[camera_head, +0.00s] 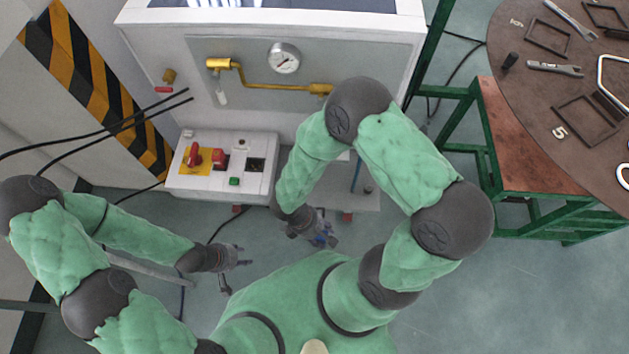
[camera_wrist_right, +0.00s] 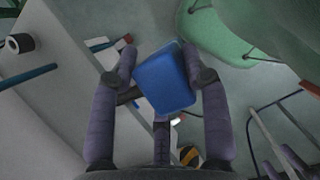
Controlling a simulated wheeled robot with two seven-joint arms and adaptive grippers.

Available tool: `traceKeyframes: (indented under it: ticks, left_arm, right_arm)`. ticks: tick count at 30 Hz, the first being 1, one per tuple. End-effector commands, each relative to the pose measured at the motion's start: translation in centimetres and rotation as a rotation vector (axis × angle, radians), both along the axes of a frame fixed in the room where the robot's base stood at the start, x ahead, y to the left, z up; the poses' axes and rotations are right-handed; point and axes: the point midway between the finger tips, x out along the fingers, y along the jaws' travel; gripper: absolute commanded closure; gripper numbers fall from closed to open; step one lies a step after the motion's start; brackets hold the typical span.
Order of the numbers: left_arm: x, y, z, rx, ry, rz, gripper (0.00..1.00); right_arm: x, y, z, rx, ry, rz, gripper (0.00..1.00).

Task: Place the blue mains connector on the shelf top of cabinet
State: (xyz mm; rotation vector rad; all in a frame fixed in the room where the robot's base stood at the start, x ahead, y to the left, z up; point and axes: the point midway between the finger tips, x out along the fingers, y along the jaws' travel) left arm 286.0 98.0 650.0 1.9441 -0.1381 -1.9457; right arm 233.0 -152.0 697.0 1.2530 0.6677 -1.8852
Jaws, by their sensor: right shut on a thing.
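The blue mains connector (camera_wrist_right: 165,80) is a blue block with a dark stub at its side, between the fingers of my right gripper (camera_wrist_right: 160,72). The right gripper is shut on it. In the head view the right gripper (camera_head: 318,236) hangs low in front of the cabinet, and only a small blue part of the connector (camera_head: 325,241) shows. The white cabinet (camera_head: 405,45) stands at the top, with a pale top edge, and a grey ledge (camera_head: 368,200) low at its front. My left gripper (camera_head: 234,268) is empty and open, left of the right one.
A white control box (camera_head: 235,184) with red switches juts from the cabinet front, just left of my right forearm. A yellow pipe (camera_head: 255,82) and a gauge (camera_head: 284,58) are on the front panel. Black cables (camera_head: 120,123) cross at left. A round table (camera_head: 545,95) with tools is at right.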

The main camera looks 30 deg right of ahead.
Motion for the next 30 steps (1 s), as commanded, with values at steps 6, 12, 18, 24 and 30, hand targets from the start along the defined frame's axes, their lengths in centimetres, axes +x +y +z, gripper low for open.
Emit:
traceKeyframes:
  ticks: [6,12,18,24,30]
  left_arm:
    - [0.0,0.0,-0.4,0.000,-0.001,0.000,0.60]
    - [0.0,0.0,-1.1,0.000,-0.001,0.000,0.60]
    - [0.0,0.0,-1.8,0.000,-0.001,0.000,0.60]
    - [0.0,0.0,-2.1,0.000,0.000,0.000,0.60]
    - [0.0,0.0,-2.5,0.000,0.000,0.000,0.60]
  right_arm:
    - [1.8,-1.4,-0.2,0.001,-0.002,0.032,0.92]
    - [5.8,-3.8,-0.3,0.000,-0.004,0.029,0.92]
    - [9.4,-6.0,-0.3,0.000,-0.002,0.030,0.92]
    - [11.3,-7.2,-0.2,0.000,0.000,0.034,0.92]
    - [13.0,-8.2,-0.2,-0.001,-0.003,0.029,0.92]
